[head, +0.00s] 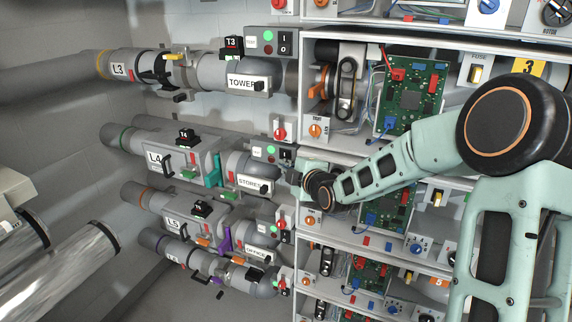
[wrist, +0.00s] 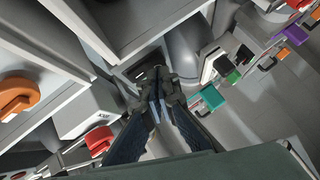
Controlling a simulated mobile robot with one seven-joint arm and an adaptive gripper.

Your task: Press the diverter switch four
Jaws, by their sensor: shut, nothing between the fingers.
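The pipe labelled L4 (head: 154,158) lies in the second row of the head view. At its right end a grey box labelled STORES (head: 250,184) carries a black switch (head: 265,188). No label reading "diverter switch four" is legible. My gripper (wrist: 160,82) is shut and empty, its fingertips close to a dark panel (wrist: 138,68) in the wrist view. I cannot tell whether they touch it. In the head view my wrist hides most of the gripper, just right of the STORES box.
A teal lever (head: 212,171) and a grey pipe (wrist: 186,45) are close by. Cabinet shelves (head: 335,149) with circuit boards (head: 411,90) flank my arm. An orange knob (wrist: 18,94) and a red knob (wrist: 98,139) stick out at left in the wrist view.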

